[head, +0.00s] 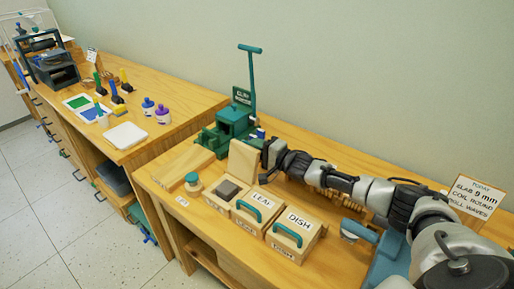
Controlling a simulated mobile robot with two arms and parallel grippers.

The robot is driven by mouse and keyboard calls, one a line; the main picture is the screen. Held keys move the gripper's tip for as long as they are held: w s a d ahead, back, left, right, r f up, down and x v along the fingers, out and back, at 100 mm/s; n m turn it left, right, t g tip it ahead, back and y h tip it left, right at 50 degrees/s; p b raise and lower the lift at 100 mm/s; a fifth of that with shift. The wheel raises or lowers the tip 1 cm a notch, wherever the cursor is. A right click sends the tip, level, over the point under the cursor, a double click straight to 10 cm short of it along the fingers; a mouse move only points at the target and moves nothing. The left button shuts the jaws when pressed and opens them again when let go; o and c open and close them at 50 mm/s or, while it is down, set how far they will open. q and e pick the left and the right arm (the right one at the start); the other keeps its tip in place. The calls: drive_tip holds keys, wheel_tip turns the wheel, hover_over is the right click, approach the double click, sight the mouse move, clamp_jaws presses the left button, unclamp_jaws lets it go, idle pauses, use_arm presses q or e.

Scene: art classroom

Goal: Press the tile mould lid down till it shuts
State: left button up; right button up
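The tile mould (226,190) is the small wooden box left of the LEAF box, with a dark square inside. Its lid (244,162) stands almost upright at the back of the box, so the mould is open. The label on its front is too small to read. My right gripper (266,154) is at the lid's upper right edge, with the arm reaching in from the right. I cannot tell whether it touches the lid, and its fingers are too small and dark to read. My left gripper is out of view.
Shut LEAF (258,208) and DISH (295,235) boxes with teal handles stand to the right, below my forearm. A green clay press (235,121) stands behind the lid. A sign (474,197) stands far right.

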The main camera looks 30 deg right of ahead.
sight(248, 148)
drive_tip(key=shift+f, duration=0.15)
clamp_jaws()
drive_tip(key=shift+s+a, duration=0.1)
drive_tip(key=shift+a, duration=0.05)
drive_tip(key=a+r+p, duration=0.1)
drive_tip(key=a+p, duration=0.1)
drive_tip(key=p, duration=0.1)
drive_tip(key=shift+s+r, duration=0.35)
drive_tip(key=shift+s, duration=0.05)
drive_tip(key=shift+s+a+r+n+p, duration=0.15)
drive_tip(key=shift+s+a+n+p, duration=0.05)
drive_tip(key=shift+a+n+p, duration=0.3)
drive_tip(key=shift+s+a+r+n+p, duration=0.15)
drive_tip(key=shift+a+n+p, duration=0.25)
drive_tip(key=shift+n, duration=0.1)
drive_tip(key=shift+s+a+r+n+p, duration=0.1)
drive_tip(key=shift+s+a+n+p, duration=0.15)
drive_tip(key=shift+a+n, duration=0.3)
drive_tip(key=shift+s+a+n+p, duration=0.2)
drive_tip(key=shift+a+n+p, duration=0.05)
drive_tip(key=shift+a+n, duration=0.25)
